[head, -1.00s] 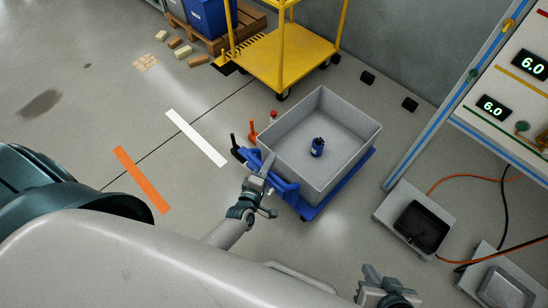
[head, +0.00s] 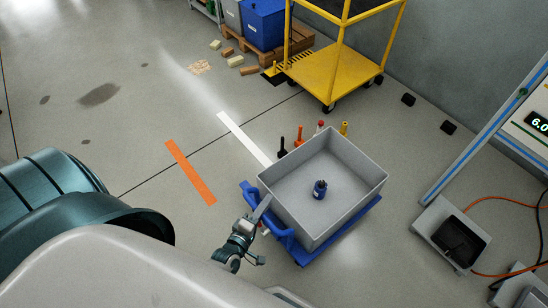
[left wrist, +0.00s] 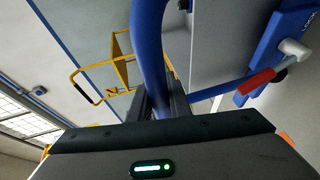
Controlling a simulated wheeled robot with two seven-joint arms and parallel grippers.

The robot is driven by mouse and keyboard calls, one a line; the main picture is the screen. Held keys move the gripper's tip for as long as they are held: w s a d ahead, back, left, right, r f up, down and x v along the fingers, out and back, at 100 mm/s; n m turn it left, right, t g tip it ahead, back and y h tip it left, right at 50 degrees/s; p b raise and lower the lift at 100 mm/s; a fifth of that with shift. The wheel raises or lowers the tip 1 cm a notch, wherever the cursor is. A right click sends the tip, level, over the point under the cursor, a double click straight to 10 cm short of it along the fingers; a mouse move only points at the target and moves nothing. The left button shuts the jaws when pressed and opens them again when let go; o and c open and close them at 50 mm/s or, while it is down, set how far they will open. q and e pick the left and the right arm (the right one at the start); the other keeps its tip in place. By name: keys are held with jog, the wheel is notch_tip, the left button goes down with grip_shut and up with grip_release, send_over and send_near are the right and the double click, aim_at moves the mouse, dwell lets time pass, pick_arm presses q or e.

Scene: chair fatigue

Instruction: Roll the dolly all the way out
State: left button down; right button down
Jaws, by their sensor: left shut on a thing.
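The dolly (head: 338,231) is a low blue platform carrying a large grey open bin (head: 290,213). A small dark blue object (head: 320,189) stands inside the bin. My left gripper (head: 260,212) is at the dolly's blue handle (head: 248,188), on its near left side. In the left wrist view, the blue handle tube (left wrist: 148,55) runs between the fingers of my left gripper (left wrist: 158,103), which is shut on it. My right gripper is not in view.
An orange strip (head: 190,172) and a white strip (head: 244,139) mark the floor left of the dolly. Several small coloured posts stand behind the bin. A yellow cart (head: 335,75) stands farther back. A panel, floor trays and orange cable are at right. The left floor is open.

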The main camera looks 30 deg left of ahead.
pick_arm(q)
jog(key=s+a, duration=0.3)
jog(key=s, duration=0.7)
jog(key=shift+a, duration=0.25)
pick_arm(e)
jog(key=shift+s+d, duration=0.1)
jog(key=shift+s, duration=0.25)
pick_arm(q)
jog(key=shift+f, duration=0.1)
jog(key=c, duration=1.6)
grip_release()
jog(key=shift+s+a, duration=0.1)
jog(key=shift+c, duration=0.2)
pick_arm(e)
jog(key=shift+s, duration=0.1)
pick_arm(q)
jog(key=s+r, duration=0.3)
jog(key=s, duration=1.4)
jog(key=shift+d+r, duration=0.2)
jog(key=shift+d, duration=0.25)
